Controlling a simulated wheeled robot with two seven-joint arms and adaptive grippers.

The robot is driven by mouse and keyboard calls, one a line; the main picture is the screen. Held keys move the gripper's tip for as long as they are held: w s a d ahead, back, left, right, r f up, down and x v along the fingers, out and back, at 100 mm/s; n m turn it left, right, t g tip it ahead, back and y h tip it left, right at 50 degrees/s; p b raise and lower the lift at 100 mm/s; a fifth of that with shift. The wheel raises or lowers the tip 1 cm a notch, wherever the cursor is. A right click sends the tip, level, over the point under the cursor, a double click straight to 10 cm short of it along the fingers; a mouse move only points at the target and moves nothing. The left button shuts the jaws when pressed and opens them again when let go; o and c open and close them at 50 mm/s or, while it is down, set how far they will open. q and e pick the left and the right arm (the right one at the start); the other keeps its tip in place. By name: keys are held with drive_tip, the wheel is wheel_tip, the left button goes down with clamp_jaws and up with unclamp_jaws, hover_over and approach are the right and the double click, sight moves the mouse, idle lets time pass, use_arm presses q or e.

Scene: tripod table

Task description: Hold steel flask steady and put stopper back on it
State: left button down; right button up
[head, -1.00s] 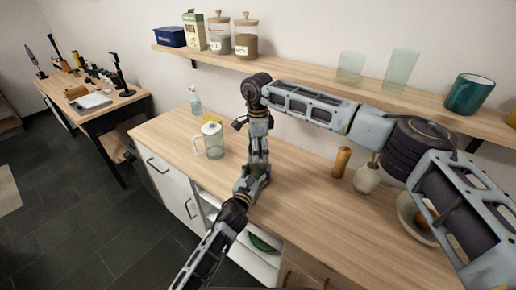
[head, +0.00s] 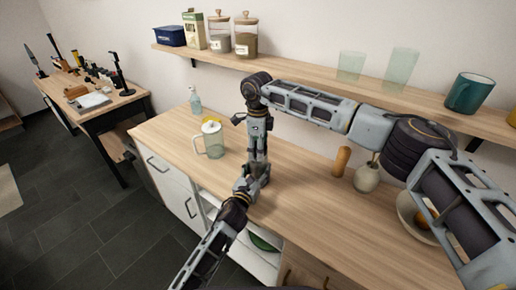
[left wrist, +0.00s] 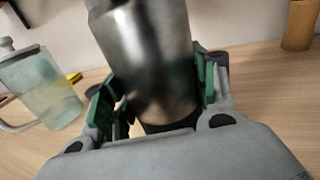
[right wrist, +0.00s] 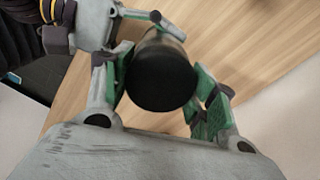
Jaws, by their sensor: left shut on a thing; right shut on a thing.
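The steel flask (left wrist: 148,60) is a shiny metal cylinder, tilted in the left wrist view. My left gripper (left wrist: 155,100) is shut on it, green pads on both sides. The black stopper (right wrist: 162,76) shows as a dark round end in the right wrist view. My right gripper (right wrist: 162,92) is shut around it. In the head view my right gripper (head: 257,162) points down just above my left gripper (head: 260,180). The flask and stopper are mostly hidden there by the grippers. I cannot tell whether the stopper touches the flask.
A glass jug with a white lid (head: 213,140) stands left of the grippers, a spray bottle (head: 195,103) behind it. A wooden mill (head: 341,161), a pale vase (head: 366,178) and a bowl (head: 408,214) stand to the right. The counter (head: 300,190) between is clear. A shelf (head: 310,70) runs above.

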use_arm(q)
drive_tip(key=shift+f, duration=0.1)
use_arm(e)
drive_tip(key=m, duration=0.4)
drive_tip(key=o, duration=1.2)
drive_tip(key=shift+a+r, duration=0.1)
drive_tip(key=shift+r, duration=5.85)
use_arm(q)
drive_tip(key=shift+c, duration=1.9)
unclamp_jaws()
drive_tip(key=shift+s, duration=0.15)
